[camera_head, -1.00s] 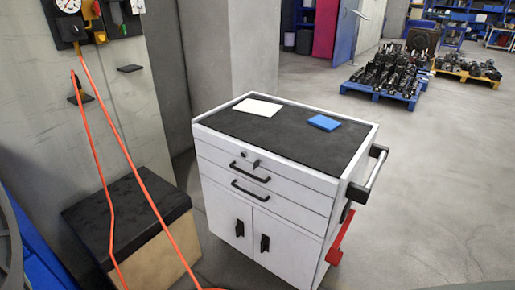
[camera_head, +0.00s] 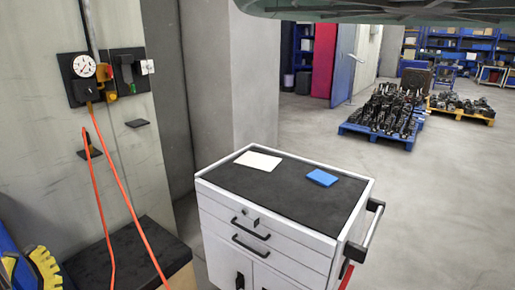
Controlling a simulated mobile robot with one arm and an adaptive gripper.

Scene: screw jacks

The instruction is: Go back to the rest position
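My gripper is not in view. The task line names no object. A white tool cart (camera_head: 262,228) with a dark top stands in the middle of the head view. A white sheet (camera_head: 258,161) and a blue flat item (camera_head: 322,177) lie apart on its top. Its drawers and doors look shut.
A black-topped box (camera_head: 130,252) stands left of the cart, below a wall panel with a gauge (camera_head: 84,66) and an orange hose (camera_head: 122,200). A blue pallet with dark parts (camera_head: 384,118) stands behind right. The floor (camera_head: 440,210) right of the cart is clear. A greenish curved shape (camera_head: 390,10) crosses the top edge.

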